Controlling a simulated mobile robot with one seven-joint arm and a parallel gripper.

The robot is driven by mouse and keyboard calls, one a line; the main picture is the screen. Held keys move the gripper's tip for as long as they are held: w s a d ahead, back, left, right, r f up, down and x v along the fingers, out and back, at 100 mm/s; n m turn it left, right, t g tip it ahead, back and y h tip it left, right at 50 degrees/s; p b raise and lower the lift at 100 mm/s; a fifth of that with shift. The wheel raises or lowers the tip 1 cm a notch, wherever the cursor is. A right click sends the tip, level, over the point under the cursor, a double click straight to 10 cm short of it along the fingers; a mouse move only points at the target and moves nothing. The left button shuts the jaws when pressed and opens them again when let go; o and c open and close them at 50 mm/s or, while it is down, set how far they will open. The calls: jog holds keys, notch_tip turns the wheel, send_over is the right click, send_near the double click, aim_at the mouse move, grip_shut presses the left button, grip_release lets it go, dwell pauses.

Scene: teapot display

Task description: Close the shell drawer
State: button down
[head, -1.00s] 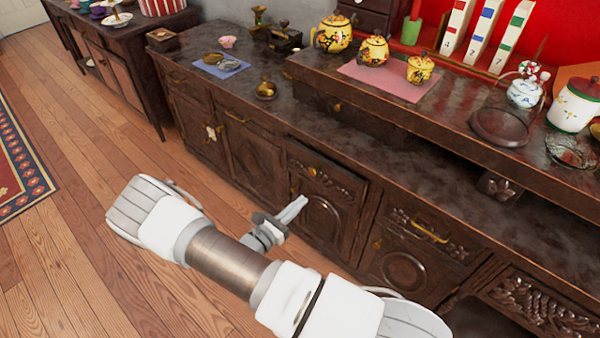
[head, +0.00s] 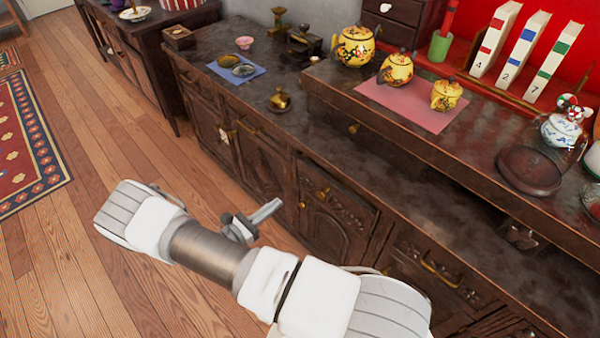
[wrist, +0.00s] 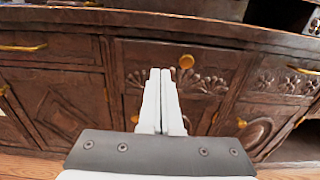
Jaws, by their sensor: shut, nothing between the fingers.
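The shell drawer (wrist: 207,79) is a dark wooden front with carved shell shapes and a round brass knob (wrist: 186,61), in the middle of the wrist view. In the head view the same drawer (head: 346,211) sits under the countertop, right of my gripper. I cannot tell how far it stands out from the cabinet. My gripper (head: 277,204) is shut and empty, its fingers pointing toward the cabinet front. In the wrist view my gripper's white fingertips (wrist: 160,71) overlap the drawer front, just left of the knob. They appear apart from it.
A drawer with a brass bar handle (head: 440,270) lies to the right, and cabinet doors (head: 262,162) to the left. The wooden floor (head: 110,240) left of my arm is clear.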

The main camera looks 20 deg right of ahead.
aim_at(315, 173)
jog(key=b+x, duration=0.1)
jog(key=x, duration=1.3)
jog(key=b+x, duration=0.1)
jog(key=x, duration=0.3)
jog(key=shift+f, duration=0.1)
jog(key=shift+d, duration=0.25)
jog(key=shift+a, duration=0.45)
jog(key=p+v, duration=0.1)
jog(key=v, duration=1.3)
